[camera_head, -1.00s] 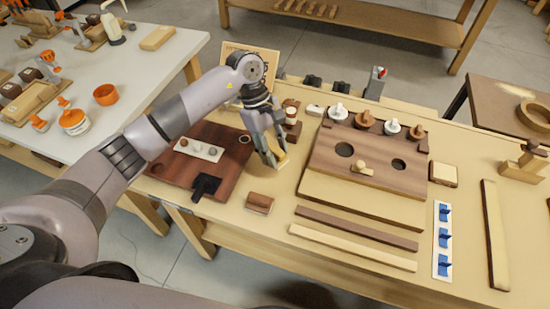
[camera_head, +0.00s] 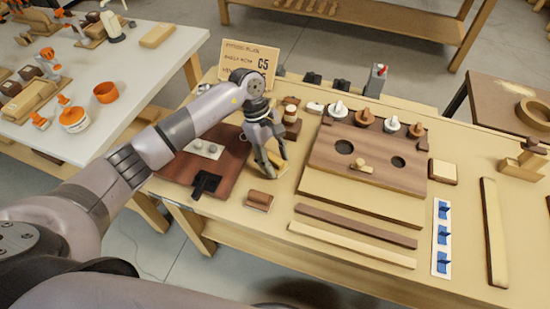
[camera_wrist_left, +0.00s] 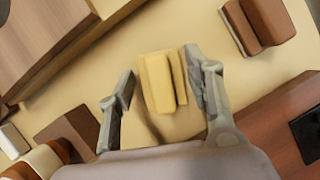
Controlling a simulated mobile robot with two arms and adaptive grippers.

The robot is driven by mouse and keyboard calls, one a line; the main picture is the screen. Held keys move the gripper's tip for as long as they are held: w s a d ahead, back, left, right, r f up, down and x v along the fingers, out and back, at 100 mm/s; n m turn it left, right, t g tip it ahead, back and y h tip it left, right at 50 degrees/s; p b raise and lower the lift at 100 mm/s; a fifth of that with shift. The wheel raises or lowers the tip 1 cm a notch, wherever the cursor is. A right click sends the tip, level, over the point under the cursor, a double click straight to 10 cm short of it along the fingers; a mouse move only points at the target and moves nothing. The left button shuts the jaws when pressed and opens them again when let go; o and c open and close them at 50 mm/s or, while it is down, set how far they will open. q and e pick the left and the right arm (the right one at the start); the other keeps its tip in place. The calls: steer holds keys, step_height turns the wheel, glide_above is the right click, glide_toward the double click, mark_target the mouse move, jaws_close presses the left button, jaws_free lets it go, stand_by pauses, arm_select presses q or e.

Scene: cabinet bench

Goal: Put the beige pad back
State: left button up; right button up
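The beige pad (camera_head: 279,168), a small pale yellow block, lies on the bench between the red-brown board and the large wooden board. In the left wrist view the pad (camera_wrist_left: 158,84) shows a wide part and a narrow strip beside it. My left gripper (camera_head: 275,167) is low over it, fingers spread. In the wrist view the fingers of the left gripper (camera_wrist_left: 160,98) stand on either side of the pad. A gap shows on the left; the right finger is close to it, contact unclear. My right gripper is not in view.
A brown block (camera_head: 259,200) sits just in front. The red-brown board (camera_head: 228,174) with a black holder (camera_head: 205,184) is to the left. The large board (camera_head: 368,175) with holes is to the right. A striped cylinder on a block (camera_head: 291,121) stands behind the gripper.

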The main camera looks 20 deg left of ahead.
arm_select(q)
steer(key=shift+o, duration=1)
steer(key=shift+r+p, duration=0.3)
steer(key=b+v, duration=0.3)
steer(key=v, duration=0.8)
steer(key=shift+r, duration=0.35)
steer(key=shift+a, duration=0.15)
